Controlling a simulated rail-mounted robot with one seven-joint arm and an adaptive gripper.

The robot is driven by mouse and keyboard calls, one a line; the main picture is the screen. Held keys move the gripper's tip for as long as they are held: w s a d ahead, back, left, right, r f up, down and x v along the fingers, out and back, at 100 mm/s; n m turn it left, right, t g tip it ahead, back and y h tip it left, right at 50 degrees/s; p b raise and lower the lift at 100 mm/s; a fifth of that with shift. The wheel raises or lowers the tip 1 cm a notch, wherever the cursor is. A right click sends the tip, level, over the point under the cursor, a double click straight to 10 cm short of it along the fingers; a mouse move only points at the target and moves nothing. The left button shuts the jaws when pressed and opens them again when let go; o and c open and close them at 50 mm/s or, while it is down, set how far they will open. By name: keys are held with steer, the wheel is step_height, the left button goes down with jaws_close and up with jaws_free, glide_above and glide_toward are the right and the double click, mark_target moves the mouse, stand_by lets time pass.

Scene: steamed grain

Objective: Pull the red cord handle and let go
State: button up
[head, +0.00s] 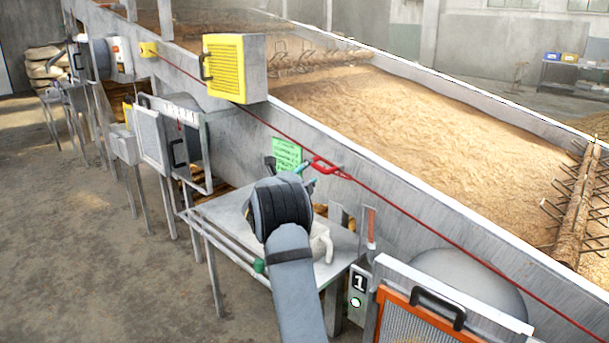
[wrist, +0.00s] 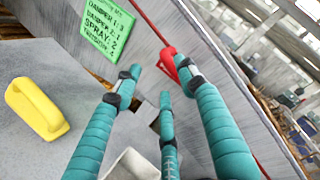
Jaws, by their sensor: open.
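The red cord (head: 430,233) runs slantwise along the grey side wall of the long grain bed. Its red loop handle (head: 328,168) hangs on the cord in the middle of the head view. The handle (wrist: 168,62) also shows in the wrist view, just beyond my fingertips and partly hidden by the right finger. My gripper (head: 306,174) has teal fingers, which are spread open in the wrist view (wrist: 157,76). The fingertips are close to the handle; I cannot tell whether they touch it. Nothing is held.
A green sign (head: 287,153) is on the wall behind my gripper. A grey table (head: 215,215) stands below, with a yellow handled object (wrist: 38,110) on it. A yellow louvred box (head: 236,70) juts from the wall. An orange-framed panel (head: 385,300) stands at front right.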

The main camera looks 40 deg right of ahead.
steer(key=shift+a, duration=0.1)
steer(key=v, duration=1.2)
